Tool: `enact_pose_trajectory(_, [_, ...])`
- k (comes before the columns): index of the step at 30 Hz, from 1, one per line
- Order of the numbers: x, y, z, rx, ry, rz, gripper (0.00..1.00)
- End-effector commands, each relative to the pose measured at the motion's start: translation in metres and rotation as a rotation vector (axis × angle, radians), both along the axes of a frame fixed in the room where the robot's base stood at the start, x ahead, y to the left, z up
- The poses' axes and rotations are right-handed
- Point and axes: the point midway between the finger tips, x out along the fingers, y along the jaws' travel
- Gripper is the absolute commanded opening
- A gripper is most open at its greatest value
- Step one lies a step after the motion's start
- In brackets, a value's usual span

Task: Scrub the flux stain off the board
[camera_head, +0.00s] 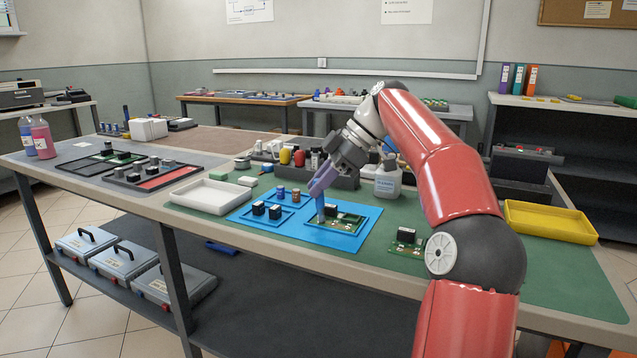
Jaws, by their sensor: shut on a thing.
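The green circuit board (347,224) with a black component on it lies on a blue mat (290,236) near the middle of the bench. My gripper (321,187) is above the board's left side, pointing down. It is shut on a slim blue tool (320,206), seemingly a brush, held roughly upright. The tool's lower end is at the board's left part; I cannot tell whether it touches. The flux stain cannot be made out at this size.
Black components (266,209) sit in a blue tray left of the board. A white tray (212,196) lies farther left. A white bottle (388,182) stands behind the board. Another small board (407,242) and a yellow tray (553,222) are to the right.

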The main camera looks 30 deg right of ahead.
Motion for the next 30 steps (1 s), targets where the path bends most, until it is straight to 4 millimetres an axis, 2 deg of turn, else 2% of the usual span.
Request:
enact_pose_trajectory(5, [-0.0036,-0.0041,-0.0022,-0.002,0.006,-0.003,0.00])
enact_pose_trajectory(18, [0.0046,0.0022,-0.0021,-0.001,0.005,-0.002,0.00])
enact_pose_trajectory(30, [-0.0035,-0.0040,-0.0025,-0.001,0.007,-0.003,0.00])
